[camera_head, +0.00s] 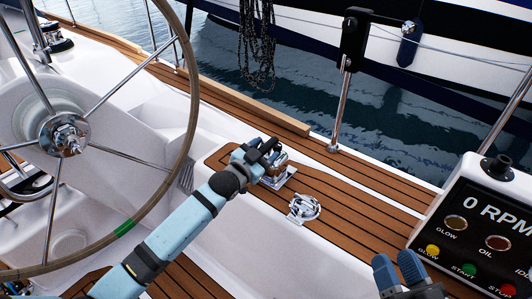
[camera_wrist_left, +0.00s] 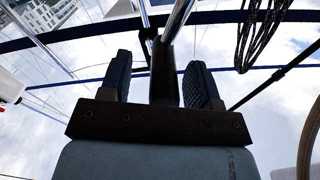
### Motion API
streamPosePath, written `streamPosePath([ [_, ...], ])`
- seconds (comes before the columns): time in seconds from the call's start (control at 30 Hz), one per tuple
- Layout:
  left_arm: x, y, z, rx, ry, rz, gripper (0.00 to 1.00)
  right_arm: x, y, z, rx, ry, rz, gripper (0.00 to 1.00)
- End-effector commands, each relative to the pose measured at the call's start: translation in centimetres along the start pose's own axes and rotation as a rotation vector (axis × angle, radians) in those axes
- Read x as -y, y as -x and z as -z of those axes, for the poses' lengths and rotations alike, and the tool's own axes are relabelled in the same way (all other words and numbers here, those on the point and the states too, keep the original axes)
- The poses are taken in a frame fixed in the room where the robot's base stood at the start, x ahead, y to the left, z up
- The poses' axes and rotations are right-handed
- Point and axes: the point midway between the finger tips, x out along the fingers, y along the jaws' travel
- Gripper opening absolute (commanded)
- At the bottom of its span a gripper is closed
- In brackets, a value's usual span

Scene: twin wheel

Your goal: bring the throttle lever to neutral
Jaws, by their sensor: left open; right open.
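The throttle lever shows in the left wrist view as a chrome shaft with a black grip (camera_wrist_left: 163,76). The grip stands between the two spread fingers of my left gripper (camera_wrist_left: 161,78), with gaps visible on both sides. In the head view my left gripper (camera_head: 268,149) is at the chrome lever housing (camera_head: 280,171) on the teak seat. It hides most of the lever there, so I cannot read the lever's angle. My right gripper (camera_head: 398,264) is open and empty at the bottom right, apart from the lever.
A large steering wheel (camera_head: 188,110) stands at the left. A round chrome fitting (camera_head: 303,208) sits on the teak just below the lever housing. An engine panel (camera_head: 480,232) reading 0 RPM is at the right. A stanchion (camera_head: 341,105) rises from the deck edge beyond.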

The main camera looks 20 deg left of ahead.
Motion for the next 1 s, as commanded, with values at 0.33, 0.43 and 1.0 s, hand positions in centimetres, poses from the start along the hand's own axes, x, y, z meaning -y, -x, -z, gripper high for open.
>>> streamPosePath([
  [0.33,0.0,-0.9,0.0,0.001,-0.001,0.0,0.57,-0.1,0.0,-0.4,0.015,-0.001,0.0,0.43],
  [0.43,0.0,-0.9,0.0,0.0,-0.001,0.0,0.5,-0.1,0.0,-0.4,0.015,-0.001,0.0,0.43],
  [1.0,1.0,-0.9,0.5,0.001,0.047,0.0,0.0,0.2,-0.1,1.3,-0.028,0.005,-0.001,0.43],
])
